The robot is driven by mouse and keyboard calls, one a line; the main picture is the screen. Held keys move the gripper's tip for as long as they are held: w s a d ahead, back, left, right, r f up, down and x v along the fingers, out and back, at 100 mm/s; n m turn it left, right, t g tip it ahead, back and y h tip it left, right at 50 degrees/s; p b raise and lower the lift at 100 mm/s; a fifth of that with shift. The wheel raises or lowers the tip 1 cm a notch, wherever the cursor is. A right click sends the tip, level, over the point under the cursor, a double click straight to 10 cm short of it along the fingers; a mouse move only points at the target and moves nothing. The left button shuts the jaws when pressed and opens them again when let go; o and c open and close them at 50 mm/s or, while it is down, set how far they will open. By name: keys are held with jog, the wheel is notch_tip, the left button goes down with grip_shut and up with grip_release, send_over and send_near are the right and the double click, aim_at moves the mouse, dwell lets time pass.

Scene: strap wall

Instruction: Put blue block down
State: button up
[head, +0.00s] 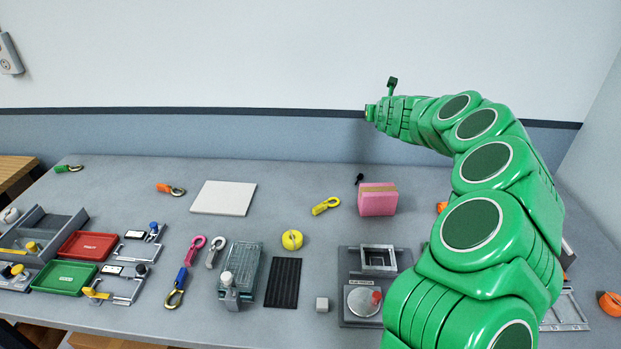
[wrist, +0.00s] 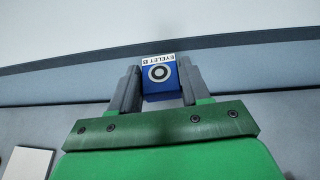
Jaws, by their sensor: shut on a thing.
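The blue block (wrist: 160,94) is between the two grey fingers of my gripper (wrist: 159,86) in the wrist view. Its near face has a white label reading "EYELET B" and a white disc with a dark ring. My gripper is shut on it. In the head view, my green arm reaches from the right toward the wall, and its end (head: 370,113) is raised above the table (head: 130,185). The blue block cannot be made out in the head view.
A pink block (head: 377,199) stands below the arm's end. A white board (head: 223,198), a black ribbed mat (head: 284,282) and several coloured hooks lie on the table. Red (head: 87,246) and green (head: 65,276) trays are at left. The table's back strip looks mostly clear.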

jog(key=shift+w+a+m+h, duration=0.1)
jog(key=shift+a+m+h, duration=0.35)
jog(key=shift+a, duration=0.5)
jog(key=s+a+m+g+h, duration=0.4)
jog(key=s+a+m+h, duration=0.55)
jog(key=s+a, duration=0.65)
send_over(307, 179)
jog(key=shift+n, duration=0.3)
jog(key=shift+w+d+f, duration=0.1)
jog(key=shift+f, duration=11.8)
jog(key=shift+f, duration=0.15)
